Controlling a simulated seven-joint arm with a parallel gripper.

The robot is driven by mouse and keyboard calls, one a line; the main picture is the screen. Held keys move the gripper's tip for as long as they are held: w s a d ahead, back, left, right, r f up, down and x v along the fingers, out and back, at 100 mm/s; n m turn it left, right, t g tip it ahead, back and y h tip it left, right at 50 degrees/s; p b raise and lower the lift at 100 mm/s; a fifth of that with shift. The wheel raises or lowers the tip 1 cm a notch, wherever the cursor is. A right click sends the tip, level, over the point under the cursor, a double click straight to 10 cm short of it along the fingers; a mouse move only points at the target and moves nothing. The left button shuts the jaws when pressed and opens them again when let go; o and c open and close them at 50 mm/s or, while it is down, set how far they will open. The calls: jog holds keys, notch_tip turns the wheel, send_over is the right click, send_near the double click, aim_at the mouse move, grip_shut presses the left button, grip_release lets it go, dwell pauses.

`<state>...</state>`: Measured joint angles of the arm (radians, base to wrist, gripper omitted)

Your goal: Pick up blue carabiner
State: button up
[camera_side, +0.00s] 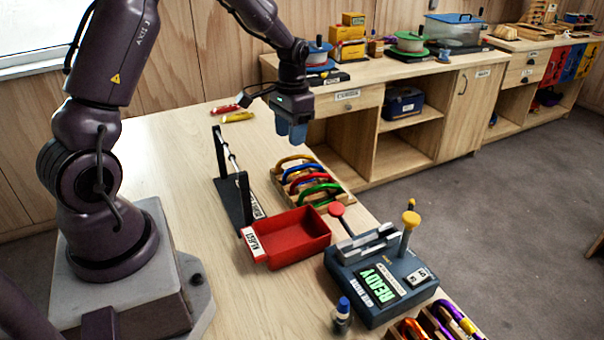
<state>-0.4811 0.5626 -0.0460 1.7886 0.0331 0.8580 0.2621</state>
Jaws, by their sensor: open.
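A wooden rack (352,203) on the table holds a row of curved carabiners. Gold, red (308,182) and green (322,190) ones show clearly. A thin bluish one (296,169) seems to sit between them, partly hidden, and I cannot be sure of its colour. My gripper (291,133) has blue fingers pointing down. It is open and appears empty, above the table and higher than the rack, near its far end. It touches no carabiner.
A red tray (290,238) and a black stand with a rail (233,200) are beside the rack. A grey testing device (380,278) reading READY, a small bottle (342,315) and another carabiner rack (440,325) are nearer. Red and yellow tools (238,117) lie behind. The table's left middle is clear.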

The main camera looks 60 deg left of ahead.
aim_at(302, 165)
jog(key=shift+m+t, duration=0.4)
jog(key=shift+m, duration=0.5)
jog(key=w+a+f, duration=0.1)
jog(key=f, duration=0.2)
jog(key=w+f, duration=0.1)
jog(key=f, duration=0.2)
jog(key=w+a+f, duration=0.1)
jog(key=f, duration=0.1)
jog(key=shift+w+a+f, duration=0.35)
jog(key=shift+w+f, duration=0.05)
jog(key=shift+w+a+f, duration=0.1)
jog(key=shift+f, duration=1.25)
jog(key=shift+w+f, duration=0.1)
jog(key=shift+f, duration=1.25)
jog(key=shift+c, duration=0.4)
grip_shut()
